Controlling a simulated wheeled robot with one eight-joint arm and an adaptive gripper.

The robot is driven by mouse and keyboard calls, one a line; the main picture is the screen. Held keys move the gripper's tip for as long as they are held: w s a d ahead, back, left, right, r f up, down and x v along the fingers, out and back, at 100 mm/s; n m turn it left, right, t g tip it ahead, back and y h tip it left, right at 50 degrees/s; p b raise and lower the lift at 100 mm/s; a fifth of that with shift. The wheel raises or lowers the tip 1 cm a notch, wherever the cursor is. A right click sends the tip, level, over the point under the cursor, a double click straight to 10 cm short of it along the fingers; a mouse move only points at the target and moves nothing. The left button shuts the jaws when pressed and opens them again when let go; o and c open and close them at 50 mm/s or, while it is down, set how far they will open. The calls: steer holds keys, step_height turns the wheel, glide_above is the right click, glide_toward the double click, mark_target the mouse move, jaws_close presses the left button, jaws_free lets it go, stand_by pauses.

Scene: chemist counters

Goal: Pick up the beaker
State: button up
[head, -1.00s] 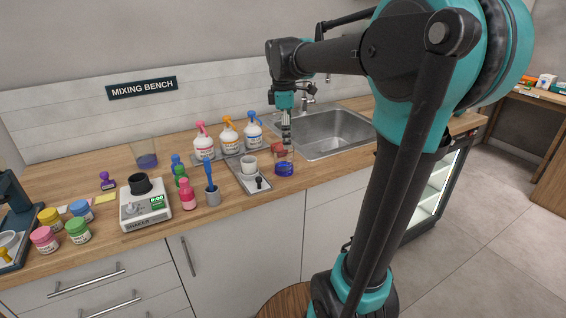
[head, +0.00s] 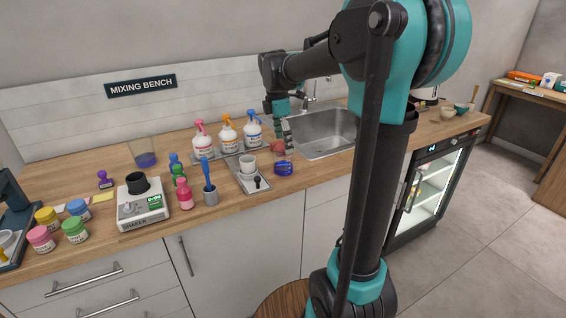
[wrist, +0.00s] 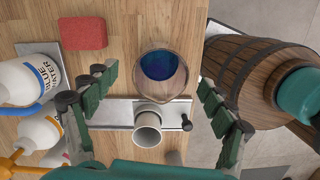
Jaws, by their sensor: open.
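A clear glass beaker with blue liquid (head: 284,169) stands on the wooden counter near its front edge, right of the small metal tray. In the wrist view the beaker (wrist: 163,68) is seen from above, ahead of the finger gap and about centred between the fingers. My gripper (head: 285,142) is above and just behind the beaker in the head view, pointing down. In the wrist view my gripper (wrist: 158,88) has its dark green fingers spread wide, with nothing between them held. A larger clear beaker with blue liquid (head: 146,158) stands farther left at the back.
The metal tray (head: 236,171) holds a white cup (head: 248,164) and touches the beaker's surroundings on the left. A red sponge (head: 277,147) lies behind the beaker. Spray bottles (head: 228,134) stand back left; the sink (head: 325,133) is right. Counter right of the beaker is clear.

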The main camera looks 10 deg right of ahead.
mark_target(284, 157)
steer(key=shift+s+d+f, duration=0.1)
steer(key=shift+f, duration=3.25)
steer(key=c, duration=1.4)
steer(key=shift+r, duration=0.2)
